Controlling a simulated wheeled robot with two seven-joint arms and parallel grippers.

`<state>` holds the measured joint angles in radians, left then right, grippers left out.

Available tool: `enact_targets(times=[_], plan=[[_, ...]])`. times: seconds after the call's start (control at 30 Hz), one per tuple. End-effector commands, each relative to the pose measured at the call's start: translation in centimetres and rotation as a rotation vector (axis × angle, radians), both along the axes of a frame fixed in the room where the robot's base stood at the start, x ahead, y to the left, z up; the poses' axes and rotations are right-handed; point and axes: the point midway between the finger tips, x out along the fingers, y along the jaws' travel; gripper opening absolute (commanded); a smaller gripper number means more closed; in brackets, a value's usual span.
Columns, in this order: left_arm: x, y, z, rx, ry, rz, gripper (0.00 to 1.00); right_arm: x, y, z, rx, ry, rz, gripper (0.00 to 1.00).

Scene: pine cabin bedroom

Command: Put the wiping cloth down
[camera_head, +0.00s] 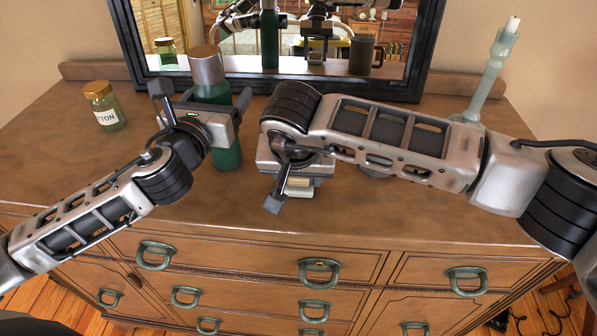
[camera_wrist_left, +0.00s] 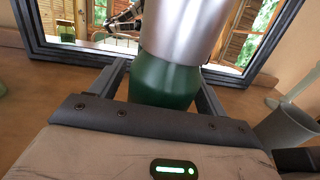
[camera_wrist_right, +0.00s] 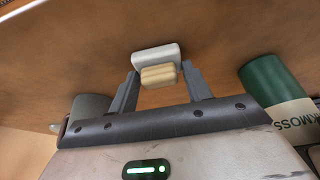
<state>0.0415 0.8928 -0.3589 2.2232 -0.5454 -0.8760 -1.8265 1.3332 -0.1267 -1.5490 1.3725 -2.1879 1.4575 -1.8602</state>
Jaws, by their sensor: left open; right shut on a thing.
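The wiping cloth (camera_head: 298,183) is a small pale folded pad, white and tan. My right gripper (camera_wrist_right: 162,82) is shut on it; in the right wrist view the cloth (camera_wrist_right: 156,56) shows between and beyond the fingertips. It is low over the dresser top (camera_head: 310,215), near the front edge; I cannot tell whether it touches. My left gripper (camera_head: 203,97) is open, with its fingers on either side of a tall green bottle (camera_head: 228,157) with a silver upper part. In the left wrist view the bottle (camera_wrist_left: 165,80) stands between the fingers.
A gold-lidded jar (camera_head: 104,107) stands at the left. A pale green candlestick (camera_head: 490,75) stands at the right back. A framed mirror (camera_head: 437,45) stands at the back. A grey mug (camera_wrist_left: 285,130) is mostly hidden behind my right arm. The front left of the dresser top is bare.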

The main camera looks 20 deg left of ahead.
Motion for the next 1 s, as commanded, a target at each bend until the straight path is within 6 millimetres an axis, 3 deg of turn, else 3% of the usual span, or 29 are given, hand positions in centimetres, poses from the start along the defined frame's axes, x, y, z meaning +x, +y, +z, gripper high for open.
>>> enact_targets(times=[0.03, 0.1, 0.47, 1.0], plan=[[0.0, 0.0, 0.0, 0.0, 0.0, 0.0, 0.75, 0.0, 0.0, -0.1, 0.0, 0.0, 0.0, 0.55], [0.0, 0.0, 0.0, 0.0, 0.0, 0.0, 0.75, 0.0, 0.0, -0.1, 0.0, 0.0, 0.0, 0.71], [0.0, 0.0, 0.0, 0.0, 0.0, 0.0, 0.75, 0.0, 0.0, 0.5, 0.001, -0.001, 0.0, 0.71], [0.0, 0.0, 0.0, 0.0, 0.0, 0.0, 0.75, -3.8, -0.9, 9.8, 0.001, -0.004, 0.001, 0.71]])
